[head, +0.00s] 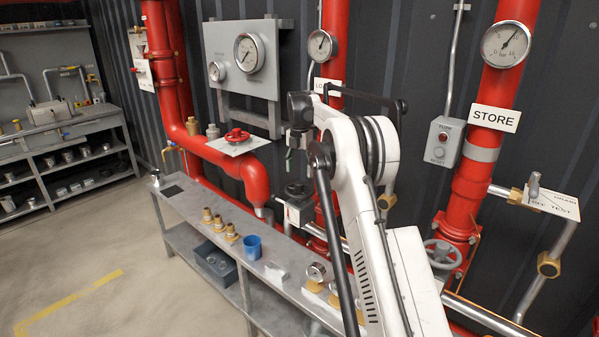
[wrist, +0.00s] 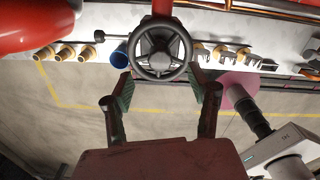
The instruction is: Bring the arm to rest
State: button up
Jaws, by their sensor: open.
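My gripper (head: 294,150) hangs near the middle of the head view, at the end of my white arm, in front of the wall and partly hidden by my arm. In the wrist view my gripper (wrist: 161,84) has its two fingers spread wide with nothing between them. A dark grey handwheel (wrist: 160,50) shows just beyond the fingertips there. It lies between the two fingers in the picture; I cannot tell the gap to it. My arm is raised and bent, above the bench.
A grey bench (head: 190,200) holds brass fittings (head: 218,223), a blue cup (head: 252,246) and gauges. Red pipes (head: 490,130), a red handwheel (head: 237,134) and a gauge panel (head: 243,60) stand along the wall. A grey push-button box (head: 444,142) is right of my arm. The floor at left is clear.

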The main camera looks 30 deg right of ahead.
jog(key=shift+r, duration=0.4)
jog(key=shift+s+a+r, duration=0.1)
jog(key=shift+a+r, duration=0.05)
jog(key=shift+r, duration=0.05)
jog(key=s+a+r+m+t, duration=0.2)
jog(key=s+a+r+m, duration=0.4)
jog(key=s+a+r, duration=0.3)
jog(key=s+a+r+m+t, duration=0.1)
jog(key=s+a+r+m, duration=0.55)
jog(key=s, duration=0.55)
jog(key=s+a+f+m+t, duration=0.1)
jog(key=s+a+m, duration=0.2)
jog(key=s, duration=0.5)
jog(key=s+a+m+t, duration=0.1)
jog(key=s+a+m, duration=0.2)
jog(key=s, duration=0.5)
jog(key=s+a+f+m+t, duration=0.2)
jog(key=s+f+m, duration=0.4)
jog(key=s+f, duration=0.3)
jog(key=s+a, duration=0.1)
jog(key=s, duration=0.3)
jog(key=shift+s+a+f+m, duration=0.15)
jog(key=shift+s+a+m, duration=0.05)
jog(key=shift+m, duration=0.15)
